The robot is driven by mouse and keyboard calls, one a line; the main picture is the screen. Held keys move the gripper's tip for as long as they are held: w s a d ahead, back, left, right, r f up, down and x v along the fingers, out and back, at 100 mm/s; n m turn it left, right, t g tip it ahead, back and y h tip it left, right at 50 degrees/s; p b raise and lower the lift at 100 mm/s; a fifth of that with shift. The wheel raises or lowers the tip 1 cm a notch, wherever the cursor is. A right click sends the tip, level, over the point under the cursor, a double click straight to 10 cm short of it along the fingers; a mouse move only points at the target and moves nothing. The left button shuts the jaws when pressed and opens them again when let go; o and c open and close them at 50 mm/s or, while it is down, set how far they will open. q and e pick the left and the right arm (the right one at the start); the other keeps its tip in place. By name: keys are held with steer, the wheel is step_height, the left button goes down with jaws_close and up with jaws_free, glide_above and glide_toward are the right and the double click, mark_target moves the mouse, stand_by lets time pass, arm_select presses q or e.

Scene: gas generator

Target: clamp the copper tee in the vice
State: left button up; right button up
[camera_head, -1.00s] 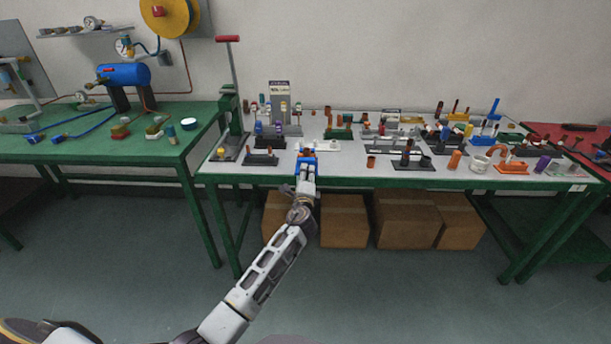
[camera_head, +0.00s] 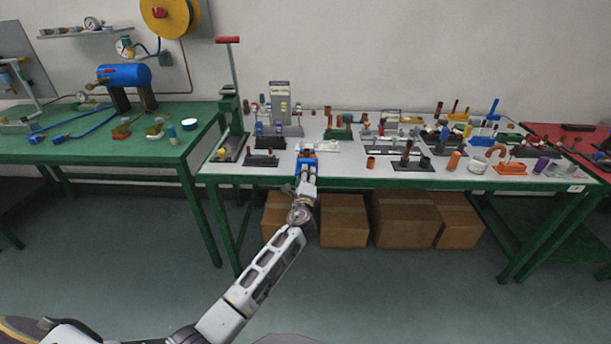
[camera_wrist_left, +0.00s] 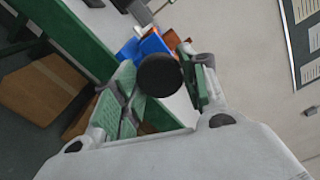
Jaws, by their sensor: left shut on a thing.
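A small blue vice (camera_head: 306,158) stands at the front edge of the grey-topped table. Copper-coloured pieces, likely the copper tee (camera_head: 308,149), show at the top of the vice; I cannot tell whether the jaws touch it. In the left wrist view, the blue vice (camera_wrist_left: 150,45) and the copper pieces (camera_wrist_left: 174,40) are partly hidden behind a round black knob (camera_wrist_left: 159,75). My left gripper (camera_head: 305,168) reaches the vice from the front. In the left wrist view its fingers (camera_wrist_left: 163,88) are shut on the black knob. My right gripper is not in view.
The grey-topped table (camera_head: 340,172) holds several fittings and stands on both sides of the vice. A tall green press with a red handle (camera_head: 228,40) stands to the left. Cardboard boxes (camera_head: 345,222) sit under the table. A green bench (camera_head: 95,150) is at the left.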

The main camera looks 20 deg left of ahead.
arm_select(q)
steer(key=shift+m+p, duration=0.55)
steer(key=shift+m, duration=0.15)
steer(key=shift+f, duration=0.1)
steer(key=o, duration=1.2)
steer(key=shift+s, duration=0.15)
steer(key=p+v, duration=0.1)
steer(key=v, duration=0.5)
steer(key=shift+s+d+p, duration=0.1)
steer(key=shift+s+p, duration=0.25)
stand_by(0.6)
